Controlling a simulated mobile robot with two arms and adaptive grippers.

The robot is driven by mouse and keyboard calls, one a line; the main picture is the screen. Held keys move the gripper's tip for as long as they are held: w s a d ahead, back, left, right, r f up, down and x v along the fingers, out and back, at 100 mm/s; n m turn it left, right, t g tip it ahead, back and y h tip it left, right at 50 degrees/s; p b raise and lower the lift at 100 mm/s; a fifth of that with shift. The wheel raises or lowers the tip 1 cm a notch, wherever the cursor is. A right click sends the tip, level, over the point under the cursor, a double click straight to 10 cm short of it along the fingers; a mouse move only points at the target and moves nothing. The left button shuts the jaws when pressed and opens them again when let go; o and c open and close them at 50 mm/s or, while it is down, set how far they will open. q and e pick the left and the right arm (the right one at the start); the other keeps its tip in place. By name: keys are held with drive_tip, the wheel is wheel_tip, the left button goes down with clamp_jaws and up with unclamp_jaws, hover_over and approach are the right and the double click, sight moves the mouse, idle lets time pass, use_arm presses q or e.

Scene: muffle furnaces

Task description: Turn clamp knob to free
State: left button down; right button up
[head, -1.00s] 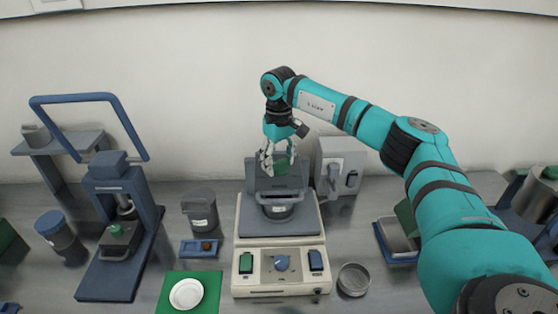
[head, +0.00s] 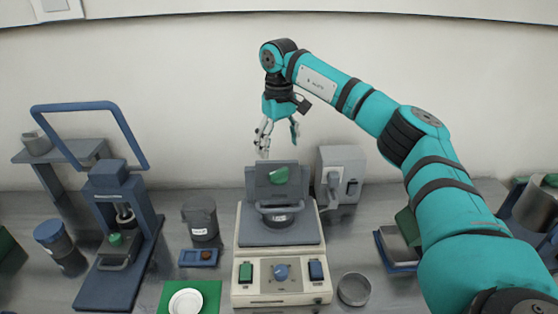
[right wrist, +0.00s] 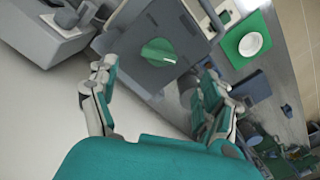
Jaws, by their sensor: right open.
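The clamp knob (head: 279,176) is a green knob on the grey upright clamp plate (head: 257,191) at the back of the cream machine. It also shows in the right wrist view (right wrist: 158,52), turned at a slant on its dark plate. My right gripper (head: 278,150) is open and empty, above the knob and apart from it. In the right wrist view its two fingers (right wrist: 160,95) are spread wide, with the knob beyond them and between them. A dark round container (head: 279,218) sits on the machine's grey platform, in front of the plate. My left gripper is not in view.
The cream machine (head: 243,293) has a green switch, a blue dial and a blue switch in front. A grey box (head: 341,168) stands close at its right. A blue press (head: 119,235) is at left, a grey dish (head: 353,289) at front right. The wall is behind.

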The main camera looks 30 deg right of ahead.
wheel_tip(320, 180, up, 4)
drive_tip(key=shift+f, duration=0.1)
idle(0.6)
